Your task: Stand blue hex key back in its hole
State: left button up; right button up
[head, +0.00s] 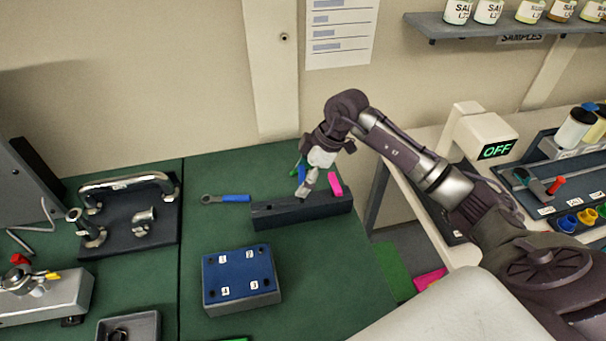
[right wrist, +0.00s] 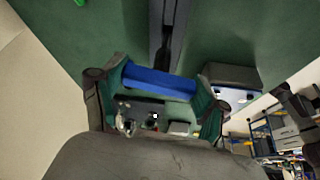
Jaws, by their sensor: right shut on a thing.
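The blue hex key (right wrist: 160,80) shows in the right wrist view as a blue bar lying across between my right gripper's fingers. My right gripper (head: 304,182) is shut on it, and a bit of blue (head: 301,174) shows beside the fingers in the head view. The gripper is over the left-middle part of a long dark holder block (head: 275,216). The block also shows beyond the blue bar in the right wrist view (right wrist: 168,35). The key's lower end and the hole are hidden or too small to tell. My left gripper is not in view.
A pink key (head: 335,184) stands at the block's right part; something green (head: 297,165) shows behind the gripper. A blue-handled wrench (head: 225,198) lies left of the block. A blue-topped box (head: 241,276) stands in front. Green table is clear between them.

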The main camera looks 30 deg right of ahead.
jog(key=shift+f+b, duration=0.8)
jog(key=shift+f, duration=1.1)
jog(key=o, duration=1.2)
jog(key=v, duration=1.2)
